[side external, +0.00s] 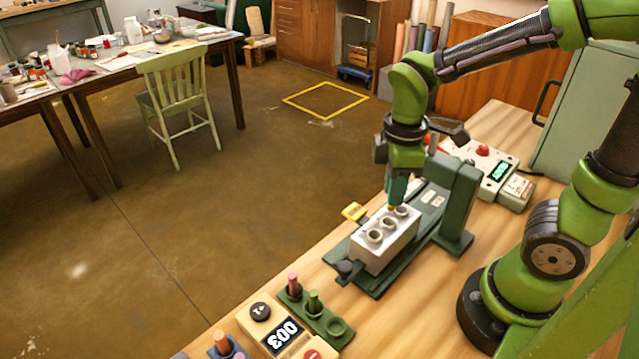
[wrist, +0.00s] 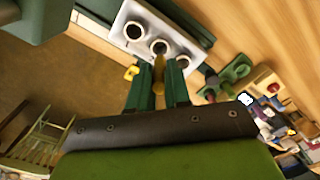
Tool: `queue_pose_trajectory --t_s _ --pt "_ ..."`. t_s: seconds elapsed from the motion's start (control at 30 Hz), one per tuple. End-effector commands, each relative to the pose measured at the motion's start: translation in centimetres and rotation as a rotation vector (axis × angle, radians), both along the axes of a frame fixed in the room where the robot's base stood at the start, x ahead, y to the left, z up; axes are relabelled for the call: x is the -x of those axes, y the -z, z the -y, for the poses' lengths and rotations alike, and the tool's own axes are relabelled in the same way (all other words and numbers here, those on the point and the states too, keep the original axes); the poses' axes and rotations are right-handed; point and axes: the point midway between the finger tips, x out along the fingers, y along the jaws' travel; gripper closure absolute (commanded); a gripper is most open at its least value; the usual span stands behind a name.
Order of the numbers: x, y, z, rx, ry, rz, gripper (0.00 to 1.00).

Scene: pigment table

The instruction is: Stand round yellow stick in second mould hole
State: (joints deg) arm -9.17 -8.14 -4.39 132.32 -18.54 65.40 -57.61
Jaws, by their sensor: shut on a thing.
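The white mould block (side external: 372,255) has three round holes in a row on its top and sits on a green press bed. In the wrist view the mould (wrist: 117,33) lies ahead of my fingers. My gripper (side external: 397,190) points down over the mould and is shut on the round yellow stick (wrist: 158,76). The stick's lower end (side external: 391,208) shows just below the fingers in the side view. In the wrist view it lines up with the middle hole (wrist: 158,46). I cannot tell whether the tip has entered the hole.
A counter (side external: 283,337) reads 003. A dark green press upright (side external: 462,200) stands close right of my gripper. A yellow tab (side external: 354,211) sticks out beside the mould.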

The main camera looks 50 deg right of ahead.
Motion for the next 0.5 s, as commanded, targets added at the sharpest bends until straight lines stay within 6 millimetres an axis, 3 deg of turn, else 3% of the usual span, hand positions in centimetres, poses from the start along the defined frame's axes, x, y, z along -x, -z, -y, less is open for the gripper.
queue_pose_trajectory --t_s 0.5 --pt "0.1 4.2 0.0 0.001 0.0 -0.004 1.0"
